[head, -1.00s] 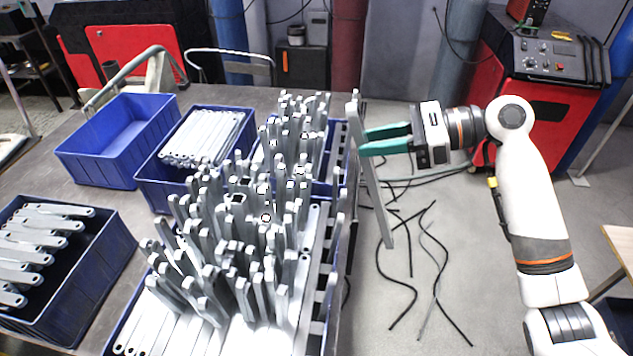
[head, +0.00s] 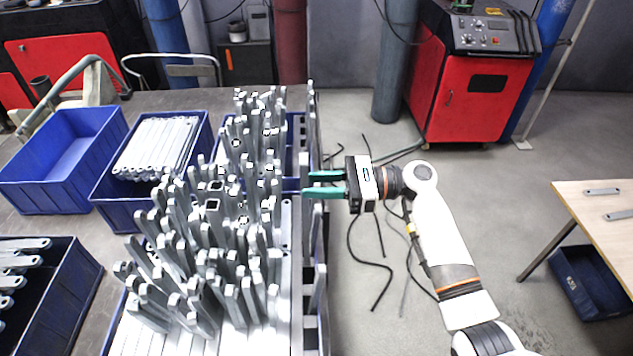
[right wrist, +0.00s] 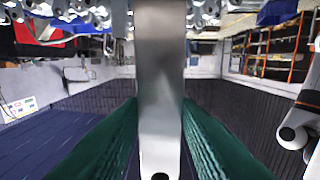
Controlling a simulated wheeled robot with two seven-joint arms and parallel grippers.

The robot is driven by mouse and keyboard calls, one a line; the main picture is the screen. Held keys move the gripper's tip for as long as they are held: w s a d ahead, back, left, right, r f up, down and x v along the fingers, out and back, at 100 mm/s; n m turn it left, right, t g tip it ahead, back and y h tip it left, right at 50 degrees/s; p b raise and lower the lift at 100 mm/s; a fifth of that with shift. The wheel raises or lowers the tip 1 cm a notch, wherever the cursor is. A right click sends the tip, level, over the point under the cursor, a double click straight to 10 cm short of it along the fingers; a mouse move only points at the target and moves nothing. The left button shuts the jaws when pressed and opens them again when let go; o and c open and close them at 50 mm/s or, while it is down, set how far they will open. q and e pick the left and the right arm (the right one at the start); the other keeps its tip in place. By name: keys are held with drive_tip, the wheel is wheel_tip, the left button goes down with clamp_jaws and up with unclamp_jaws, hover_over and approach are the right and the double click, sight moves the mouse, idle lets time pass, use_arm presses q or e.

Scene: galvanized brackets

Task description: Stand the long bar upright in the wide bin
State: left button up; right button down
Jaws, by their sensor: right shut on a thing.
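My right gripper (head: 322,184), with green fingers, is shut on a long grey bar (head: 304,170) at the right edge of the crowd of standing bars. The bar is about upright; its lower part is hard to tell from the metal pieces around it. In the right wrist view the bar (right wrist: 160,80) runs upright between both green fingers, with a hole at its lower visible end. A blue bin (head: 118,308) at the front holds many upright bars, and another blue bin (head: 297,128) stands behind it. I cannot tell which is the wide bin. My left gripper is out of view.
A dark slotted rail (head: 322,300) runs along the bins' right side. An empty blue bin (head: 45,185), a bin of flat bars (head: 112,205) and a dark blue bin (head: 65,315) stand left. A wooden table (head: 605,225) is right, with open floor between.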

wheel_tip(320, 180, down, 18)
drive_tip(key=b, duration=1.5)
drive_tip(key=shift+f, duration=0.25)
idle(0.5)
drive_tip(key=c, duration=1)
unclamp_jaws()
drive_tip(key=shift+f, duration=0.1)
drive_tip(key=d+b, duration=0.3)
drive_tip(key=d, duration=0.9)
